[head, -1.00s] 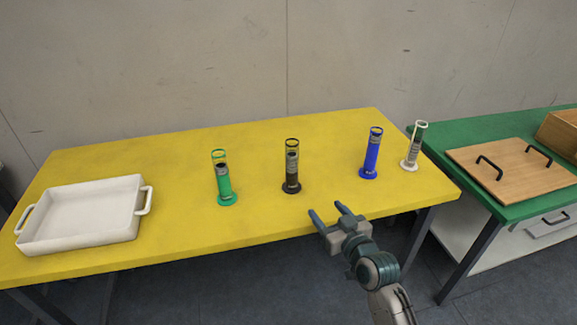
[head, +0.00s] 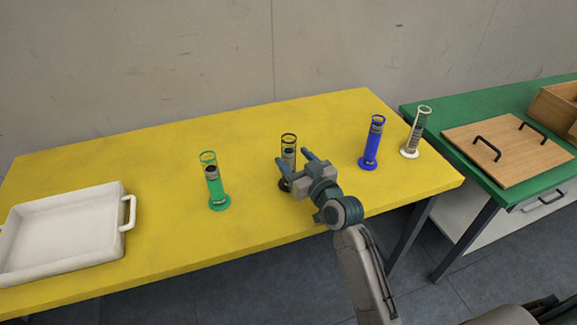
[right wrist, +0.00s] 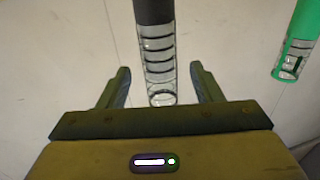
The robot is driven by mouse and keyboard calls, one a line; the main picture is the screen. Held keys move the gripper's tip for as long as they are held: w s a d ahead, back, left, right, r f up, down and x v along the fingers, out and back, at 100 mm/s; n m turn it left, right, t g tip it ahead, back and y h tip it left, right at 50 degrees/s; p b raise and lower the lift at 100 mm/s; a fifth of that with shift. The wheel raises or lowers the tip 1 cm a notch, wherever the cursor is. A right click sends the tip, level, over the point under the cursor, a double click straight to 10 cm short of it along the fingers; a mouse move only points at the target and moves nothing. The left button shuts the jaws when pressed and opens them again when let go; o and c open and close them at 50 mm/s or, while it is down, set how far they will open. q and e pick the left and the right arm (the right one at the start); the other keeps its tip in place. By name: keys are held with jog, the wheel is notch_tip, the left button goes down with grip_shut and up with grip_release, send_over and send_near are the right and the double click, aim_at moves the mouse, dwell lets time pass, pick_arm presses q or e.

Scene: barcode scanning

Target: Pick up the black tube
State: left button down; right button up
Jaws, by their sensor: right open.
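The black tube (head: 289,150) stands upright on the yellow table in the head view, its lower part partly hidden by my right gripper. My right gripper (head: 293,157) is open, with its fingers at the tube. In the right wrist view the black tube (right wrist: 159,55) lies between the two open fingers (right wrist: 160,88), with gaps on both sides. Its clear ringed part and round rim show there. My left gripper is not in view.
A green tube (head: 214,184) stands to the left and a blue tube (head: 372,145) to the right. A white tube (head: 415,135) stands near the table's right end. A white tray (head: 62,238) sits at the left. The yellow table (head: 170,150) is clear behind the tubes.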

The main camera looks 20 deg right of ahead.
jog(key=shift+f+p+x, duration=0.25)
jog(key=shift+p+x, duration=0.05)
jog(key=shift+x, duration=2)
jog(key=shift+w+a+f, duration=0.1)
jog(key=shift+w+f, duration=0.15)
jog(key=shift+w, duration=0.05)
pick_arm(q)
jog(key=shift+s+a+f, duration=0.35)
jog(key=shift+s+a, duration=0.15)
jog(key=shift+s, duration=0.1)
pick_arm(e)
jog(key=shift+c, duration=0.2)
jog(key=c, duration=1.2)
jog(key=shift+r, duration=0.1)
jog(key=shift+c, duration=0.2)
pick_arm(q)
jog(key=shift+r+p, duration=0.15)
jog(key=shift+p, duration=0.25)
pick_arm(e)
jog(key=shift+r, duration=0.15)
